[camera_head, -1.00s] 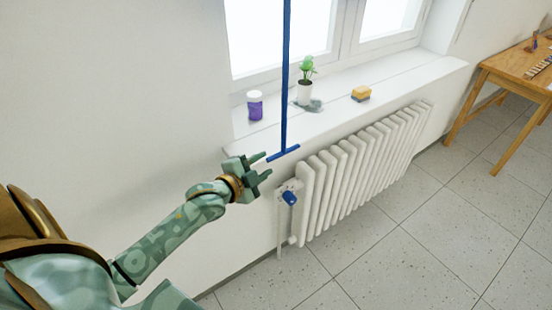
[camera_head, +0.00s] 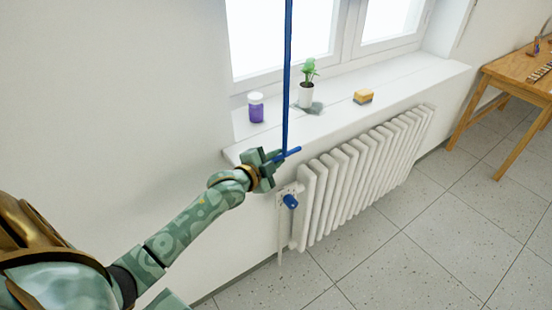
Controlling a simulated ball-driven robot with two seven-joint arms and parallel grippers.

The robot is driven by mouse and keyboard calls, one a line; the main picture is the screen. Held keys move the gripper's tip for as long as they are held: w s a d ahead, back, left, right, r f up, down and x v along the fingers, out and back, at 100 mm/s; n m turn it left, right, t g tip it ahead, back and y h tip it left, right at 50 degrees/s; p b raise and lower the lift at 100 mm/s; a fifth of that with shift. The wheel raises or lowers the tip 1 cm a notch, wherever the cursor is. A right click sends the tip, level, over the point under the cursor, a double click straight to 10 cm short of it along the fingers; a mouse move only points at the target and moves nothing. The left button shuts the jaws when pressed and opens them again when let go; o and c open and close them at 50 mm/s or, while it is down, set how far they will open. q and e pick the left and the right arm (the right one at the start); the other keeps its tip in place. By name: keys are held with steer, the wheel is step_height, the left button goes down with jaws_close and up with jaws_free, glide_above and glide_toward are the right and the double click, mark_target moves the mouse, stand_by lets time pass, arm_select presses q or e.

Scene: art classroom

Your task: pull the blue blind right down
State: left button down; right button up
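A thin blue pull strip (camera_head: 288,75) hangs down in front of the window, with a short blue crossbar (camera_head: 290,153) at its lower end. The blind's upper part is out of view. My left gripper (camera_head: 274,161) is at the crossbar's left part, just below the sill's front edge. Its fingers overlap the bar and hide its left end. I cannot tell whether they are closed on it. My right gripper is not in view.
The white sill (camera_head: 420,85) bears a purple jar (camera_head: 256,108), a potted plant (camera_head: 306,92) and a yellow-blue sponge (camera_head: 363,96). Below are a white radiator (camera_head: 365,175) and its blue valve knob (camera_head: 291,201). A wooden table (camera_head: 510,75) stands at right; the floor between is clear.

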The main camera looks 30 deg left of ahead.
arm_select(q)
steer(key=shift+d, duration=0.15)
step_height(320, 180, down, 5)
steer(key=shift+r+b, duration=0.1)
steer(key=shift+b, duration=1)
steer(key=c, duration=1.6)
jaws_free()
steer(key=shift+o, duration=1)
steer(key=shift+d+r, duration=0.1)
steer(key=shift+d, duration=0.1)
steer(key=shift+a, duration=0.1)
